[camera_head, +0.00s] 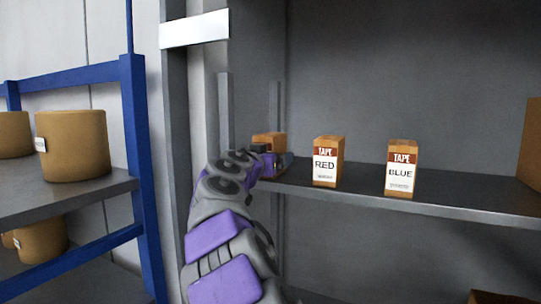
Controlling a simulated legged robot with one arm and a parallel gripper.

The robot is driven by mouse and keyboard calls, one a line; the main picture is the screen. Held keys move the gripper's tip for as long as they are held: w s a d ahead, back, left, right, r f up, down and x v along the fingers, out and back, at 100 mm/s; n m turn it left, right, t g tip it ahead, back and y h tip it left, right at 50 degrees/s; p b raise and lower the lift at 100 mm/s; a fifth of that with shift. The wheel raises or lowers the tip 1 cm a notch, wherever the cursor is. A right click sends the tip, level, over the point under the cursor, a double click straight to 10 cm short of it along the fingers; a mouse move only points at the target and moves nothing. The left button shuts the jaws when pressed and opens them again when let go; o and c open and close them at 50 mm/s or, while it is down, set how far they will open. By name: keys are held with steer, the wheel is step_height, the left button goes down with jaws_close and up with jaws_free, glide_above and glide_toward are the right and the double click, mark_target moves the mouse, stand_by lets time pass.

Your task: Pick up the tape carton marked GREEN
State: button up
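An orange-brown carton (268,138) is at the left end of the grey shelf, mostly hidden behind my gripper. Its label does not show, so I cannot read a colour word on it. My gripper (272,160) is right in front of this carton at shelf height. Whether its fingers are apart or closed on the carton cannot be seen. To the right, a tape carton marked RED (327,162) and a tape carton marked BLUE (401,168) stand upright on the shelf. No carton with a readable GREEN label is in view.
The grey shelf (460,201) has bare room right of the BLUE carton, up to a brown box (533,145) at the right edge. A grey upright (176,120) and a blue rack (135,130) with tan rolls (75,146) stand to the left.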

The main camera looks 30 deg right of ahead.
steer(key=shift+a, duration=0.15)
steer(key=c, duration=1.3)
steer(key=shift+o, duration=0.2)
steer(key=shift+r, duration=0.25)
